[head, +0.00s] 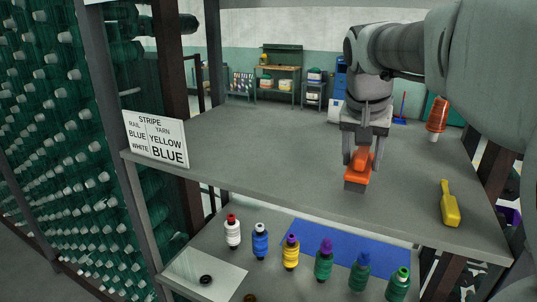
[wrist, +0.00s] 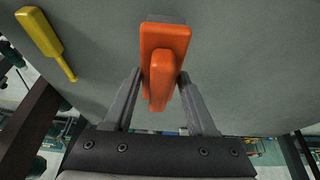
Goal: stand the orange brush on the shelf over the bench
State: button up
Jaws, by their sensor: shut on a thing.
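The orange brush (head: 357,172) has an orange handle and block with grey bristles at its lower end. My gripper (head: 361,155) is shut on its handle, with the bristles downward, over the front middle of the grey shelf (head: 260,150). I cannot tell whether the bristles touch the shelf. In the wrist view the brush (wrist: 164,50) sits between the two fingers of my gripper (wrist: 160,80), which hide little of it. The bench (head: 215,255) lies below the shelf.
A sign (head: 155,139) is fixed at the left front edge. Several yarn spools (head: 291,252) stand on the bench near a blue mat (head: 340,245). The shelf's left and middle are clear.

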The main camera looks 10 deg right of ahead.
notch_tip(320, 180, down, 4)
jog(key=shift+r, duration=0.2)
jog(key=o, duration=1.3)
jog(key=v, duration=1.1)
jog(key=shift+r+b, duration=0.25)
jog(key=shift+b, duration=0.05)
jog(key=shift+s+a+r, duration=0.1)
jog(key=shift+s+r, duration=0.05)
jog(key=shift+s, duration=0.05)
jog(key=s+a+f+n+y, duration=0.1)
jog(key=s+a+f+n, duration=0.1)
jog(key=s+f, duration=0.3)
jog(key=s+a+f+n+t+y, duration=0.1)
jog(key=s+a+f+n, duration=0.1)
jog(key=s+a+f, duration=0.2)
jog(key=s+a+f+n, duration=0.2)
jog(key=s+f, duration=0.3)
jog(key=f, duration=0.3)
jog(key=shift+s+a+f+n+t+y, duration=0.1)
jog(key=shift+s+a+n+t+y, duration=0.1)
jog(key=shift+a, duration=0.1)
jog(key=shift+s+a+f+n+t+y, duration=0.1)
jog(key=shift+a+f+n+t+y, duration=0.1)
jog(key=shift+a, duration=0.1)
